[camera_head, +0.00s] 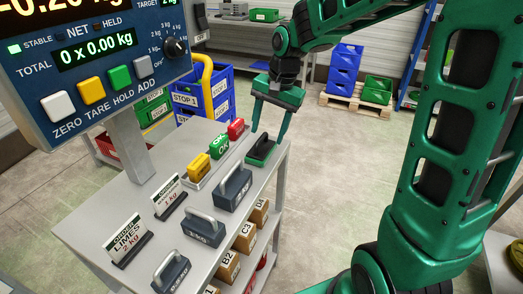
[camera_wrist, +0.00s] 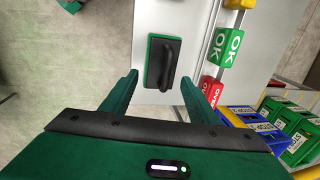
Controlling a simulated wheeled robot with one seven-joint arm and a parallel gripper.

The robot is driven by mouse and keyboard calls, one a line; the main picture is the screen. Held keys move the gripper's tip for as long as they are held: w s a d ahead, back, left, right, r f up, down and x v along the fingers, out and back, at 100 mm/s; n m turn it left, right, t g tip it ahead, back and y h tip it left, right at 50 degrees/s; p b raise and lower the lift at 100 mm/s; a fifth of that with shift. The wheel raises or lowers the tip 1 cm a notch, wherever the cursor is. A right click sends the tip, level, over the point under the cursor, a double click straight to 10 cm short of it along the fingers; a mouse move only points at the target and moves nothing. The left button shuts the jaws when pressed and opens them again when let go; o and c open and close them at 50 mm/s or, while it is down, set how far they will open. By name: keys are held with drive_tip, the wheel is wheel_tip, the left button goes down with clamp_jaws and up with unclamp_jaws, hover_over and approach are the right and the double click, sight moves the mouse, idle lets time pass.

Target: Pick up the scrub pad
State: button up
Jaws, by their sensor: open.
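The scrub pad (camera_head: 261,152) is a flat green block with a black handle. It lies at the far right corner of the grey table in the head view. In the wrist view the scrub pad (camera_wrist: 158,62) lies flat, handle up, ahead of the fingertips. My gripper (camera_head: 270,135) is open, its two green fingers pointing down around or just above the pad. In the wrist view my gripper (camera_wrist: 160,82) has a wide gap with nothing between the fingers; the pad is framed beyond that gap. Contact cannot be told.
Green OK (camera_head: 219,146), red (camera_head: 236,128) and yellow (camera_head: 199,168) blocks stand close left of the pad. Grey handled weights (camera_head: 234,188) and order signs (camera_head: 124,240) stand nearer on the table (camera_head: 85,232). The scale display (camera_head: 100,60) rises at left. Open floor lies right.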

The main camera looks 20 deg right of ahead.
sight(265, 146)
drive_tip(key=f, duration=0.4)
drive_tip(key=shift+w+a, duration=0.15)
drive_tip(key=shift+w, duration=0.05)
drive_tip(key=shift+c, duration=0.3)
drive_tip(key=c, duration=1)
drive_tip(key=shift+s, duration=0.1)
drive_tip(key=shift+c, duration=0.2)
